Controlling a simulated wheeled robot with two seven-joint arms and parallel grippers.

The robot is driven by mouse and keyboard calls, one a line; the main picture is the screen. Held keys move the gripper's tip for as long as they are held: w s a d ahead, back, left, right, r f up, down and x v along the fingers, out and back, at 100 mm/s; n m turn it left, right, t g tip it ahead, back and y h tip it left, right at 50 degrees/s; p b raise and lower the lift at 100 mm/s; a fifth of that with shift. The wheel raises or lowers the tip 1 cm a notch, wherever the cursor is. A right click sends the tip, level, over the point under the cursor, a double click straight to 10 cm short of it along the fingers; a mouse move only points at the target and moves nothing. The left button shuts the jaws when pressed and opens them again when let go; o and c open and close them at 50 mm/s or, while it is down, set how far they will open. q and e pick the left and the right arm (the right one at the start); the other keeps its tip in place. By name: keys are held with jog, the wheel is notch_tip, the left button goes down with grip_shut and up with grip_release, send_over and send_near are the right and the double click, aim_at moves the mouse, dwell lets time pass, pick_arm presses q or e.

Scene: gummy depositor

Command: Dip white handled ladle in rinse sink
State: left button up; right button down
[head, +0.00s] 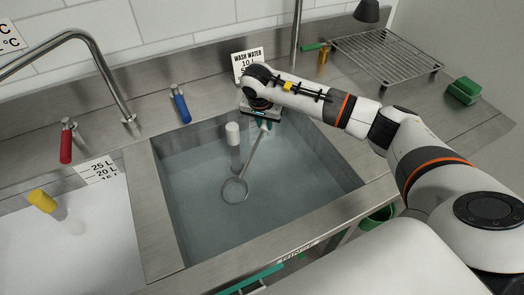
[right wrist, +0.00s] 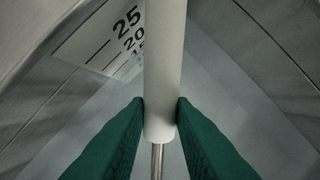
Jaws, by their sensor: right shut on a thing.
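My right gripper (head: 264,122) is over the back of the middle sink (head: 188,245); its green fingers (right wrist: 158,125) are shut on the white handle (right wrist: 164,65) of the ladle. The ladle's metal shaft (head: 252,152) slants down and left from the gripper to a round bowl end (head: 235,190), which shows at or under the clear water; its exact depth I cannot tell. Small lettering on this sink's front edge seems to read RINSE. My left gripper is not in view.
A white-topped upright post (head: 233,133) stands in the sink close to the ladle's left. The left basin (head: 85,255) holds whitish liquid and a yellow-topped post (head: 42,201). A tap (head: 105,75), red lever (head: 67,142), blue lever (head: 181,105) and wire rack (head: 380,55) stand around.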

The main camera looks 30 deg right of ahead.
jog(key=r, duration=0.1)
jog(key=r+p, duration=0.1)
jog(key=r, duration=0.1)
jog(key=shift+w+r+p, duration=0.15)
jog(key=shift+w+p, duration=0.15)
jog(key=shift+w, duration=0.1)
jog(key=shift+d+p+v, duration=0.2)
jog(key=shift+p+v, duration=0.4)
jog(key=shift+v, duration=0.4)
notch_tip(320, 180, up, 8)
jog(key=p, duration=0.4)
jog(key=shift+p, duration=0.35)
jog(key=shift+s, duration=0.1)
